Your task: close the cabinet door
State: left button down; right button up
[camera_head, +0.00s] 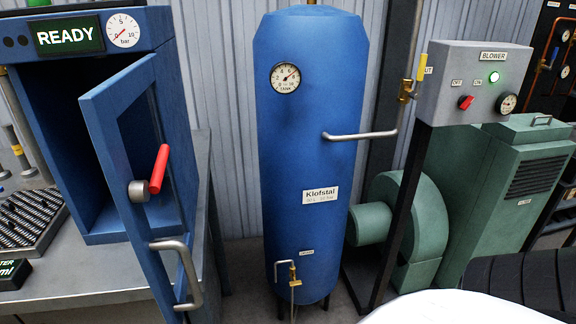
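The blue cabinet (178,95) stands on a grey bench at the left. Its door (108,125) is open, swung out from the cabinet's right side towards me, and the dark interior shows to the left of it. The door has an opening in its frame, a red lever (159,168) on a round grey hub, and a bent grey handle (190,275) lower down. A display reading READY (69,36) and a bar gauge (123,30) sit above the opening. Neither of my grippers is in view.
A tall blue tank (312,120) with a gauge and a grey side pipe stands right of the cabinet. A blower control box (470,80) and green blower (530,170) are at the right. A studded plate (25,222) and black label block (12,273) lie on the bench (85,275).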

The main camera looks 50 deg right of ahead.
aim_at(101, 107)
jog(key=z, duration=0.35)
jog(key=k, duration=1.05)
jog(key=z, duration=0.05)
jog(key=i, duration=0.65)
jog(key=u, duration=0.2)
